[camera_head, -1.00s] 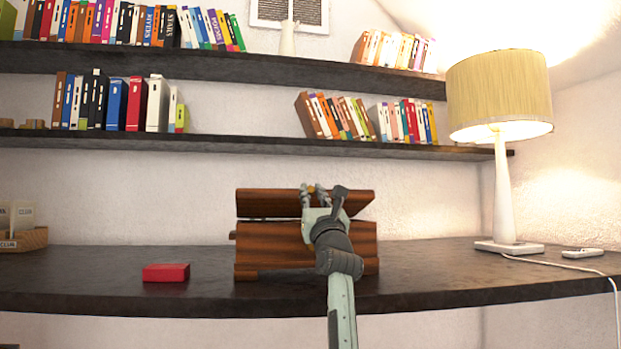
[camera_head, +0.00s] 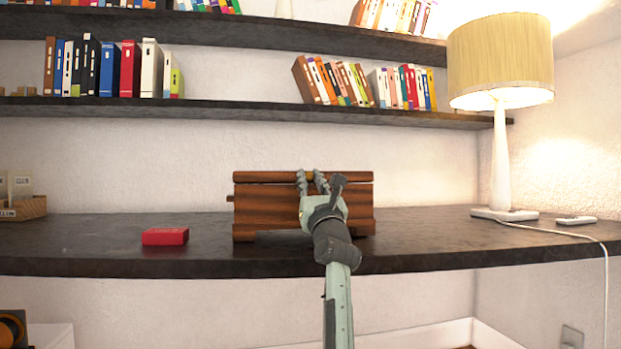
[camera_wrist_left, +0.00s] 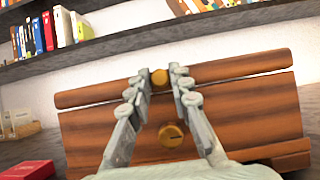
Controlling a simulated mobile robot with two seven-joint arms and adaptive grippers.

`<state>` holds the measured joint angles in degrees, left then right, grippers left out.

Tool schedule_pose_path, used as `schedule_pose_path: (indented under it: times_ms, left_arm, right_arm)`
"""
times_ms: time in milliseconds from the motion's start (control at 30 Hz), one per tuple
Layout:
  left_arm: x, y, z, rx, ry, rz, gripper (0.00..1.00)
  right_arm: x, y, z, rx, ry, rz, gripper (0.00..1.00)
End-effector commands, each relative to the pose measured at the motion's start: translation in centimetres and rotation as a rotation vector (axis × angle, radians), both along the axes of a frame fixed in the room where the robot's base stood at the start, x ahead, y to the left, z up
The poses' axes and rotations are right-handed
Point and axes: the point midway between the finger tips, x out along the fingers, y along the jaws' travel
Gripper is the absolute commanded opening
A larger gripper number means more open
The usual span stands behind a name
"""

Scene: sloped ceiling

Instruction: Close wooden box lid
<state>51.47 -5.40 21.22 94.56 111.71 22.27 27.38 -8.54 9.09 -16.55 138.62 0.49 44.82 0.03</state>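The wooden box (camera_head: 265,209) stands on the dark shelf top. A round brass knob (camera_wrist_left: 171,135) on the box front (camera_wrist_left: 235,115) shows between the fingers lower down. My right gripper is not in view.
A red box (camera_head: 165,236) lies left of the wooden box on the dark desk (camera_head: 430,235). A lamp (camera_head: 501,165) and a small white device (camera_head: 576,220) stand at the right. A wooden card tray (camera_head: 22,208) is at the far left. Bookshelves run above.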

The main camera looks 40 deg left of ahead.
Motion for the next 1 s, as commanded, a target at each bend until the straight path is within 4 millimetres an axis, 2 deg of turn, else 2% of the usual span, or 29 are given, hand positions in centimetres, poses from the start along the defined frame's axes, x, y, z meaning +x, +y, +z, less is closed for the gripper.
schedule_pose_path:
  times_ms: [33, 100, 133, 633, 767, 1000]
  left_arm:
    - [0.1, 0.2, -0.4, -0.004, 0.006, 0.002, 0.26]
    - [0.1, 0.2, -0.3, -0.004, 0.005, 0.002, 0.35]
    - [0.1, 0.1, -0.3, -0.003, 0.005, 0.001, 0.36]
    - [-0.2, -0.3, 0.0, 0.005, -0.002, 0.000, 0.36]
    - [-1.1, -1.4, -0.9, 0.005, -0.001, -0.002, 0.36]
    - [-4.0, -4.7, -3.7, 0.002, 0.001, -0.002, 0.36]
  right_arm:
    - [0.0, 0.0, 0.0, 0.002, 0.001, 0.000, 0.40]
    - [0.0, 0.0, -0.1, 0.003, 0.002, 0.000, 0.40]
    - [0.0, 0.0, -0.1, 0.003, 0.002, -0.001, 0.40]
    - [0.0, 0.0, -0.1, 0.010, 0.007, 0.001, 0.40]
    - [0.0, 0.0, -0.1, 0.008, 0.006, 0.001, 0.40]
    - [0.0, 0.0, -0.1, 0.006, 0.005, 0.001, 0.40]
